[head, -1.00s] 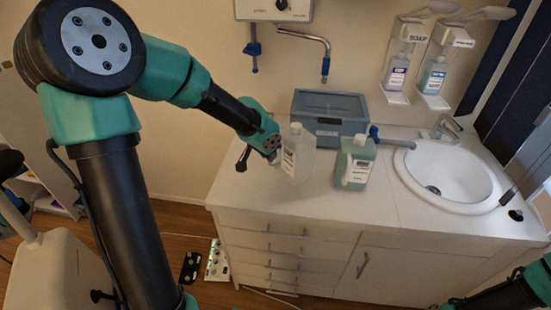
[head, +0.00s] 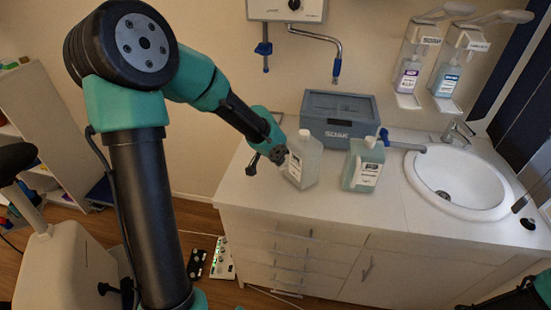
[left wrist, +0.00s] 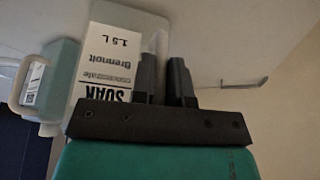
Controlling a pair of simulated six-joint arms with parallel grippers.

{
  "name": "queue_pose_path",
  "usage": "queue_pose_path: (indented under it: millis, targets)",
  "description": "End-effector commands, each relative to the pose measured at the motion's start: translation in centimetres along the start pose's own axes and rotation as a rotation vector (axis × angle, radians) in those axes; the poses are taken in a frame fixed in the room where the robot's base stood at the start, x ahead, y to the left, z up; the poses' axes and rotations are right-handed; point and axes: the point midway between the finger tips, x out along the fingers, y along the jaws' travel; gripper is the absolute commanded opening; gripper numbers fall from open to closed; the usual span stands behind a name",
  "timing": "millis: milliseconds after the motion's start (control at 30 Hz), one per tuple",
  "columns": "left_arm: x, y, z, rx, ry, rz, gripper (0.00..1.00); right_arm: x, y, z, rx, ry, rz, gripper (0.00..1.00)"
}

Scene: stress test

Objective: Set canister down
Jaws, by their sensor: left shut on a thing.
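A pale, clear canister (head: 303,163) with a white cap and white label is at the left part of the white counter (head: 330,208). My left gripper (head: 281,157) is shut on its left side, high on its body. In the left wrist view the canister's label (left wrist: 113,55) reads upside down, with dark fingers (left wrist: 167,80) beside it. The canister leans slightly; whether its base touches the counter I cannot tell. A second, green-tinted canister (head: 364,164) stands to its right. My right gripper is out of view; only part of that arm shows at lower right.
A grey-blue lidded box (head: 340,121) stands behind the canisters. A white sink (head: 458,184) with a tap is at the right. Soap dispensers (head: 409,77) hang on the wall. The counter in front of the canisters is clear.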

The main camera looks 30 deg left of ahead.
Motion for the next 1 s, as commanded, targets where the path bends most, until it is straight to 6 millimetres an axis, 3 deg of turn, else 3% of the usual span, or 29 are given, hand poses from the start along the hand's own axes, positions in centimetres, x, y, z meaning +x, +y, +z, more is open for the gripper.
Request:
queue_pose_path:
  millis: [367, 400, 633, 1000]
  targets:
    - [0.27, -0.01, 0.09, 0.000, 0.001, 0.000, 0.00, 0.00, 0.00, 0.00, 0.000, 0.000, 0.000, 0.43]
    - [0.29, -0.01, 0.09, 0.000, 0.001, 0.000, 0.16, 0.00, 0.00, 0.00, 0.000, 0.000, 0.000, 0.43]
    - [0.26, 0.00, 0.07, 0.000, 0.001, -0.001, 0.39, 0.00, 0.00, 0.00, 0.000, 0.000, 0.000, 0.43]
    - [0.09, 0.01, -0.01, 0.000, 0.002, 0.000, 0.40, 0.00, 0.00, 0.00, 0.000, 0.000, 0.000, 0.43]
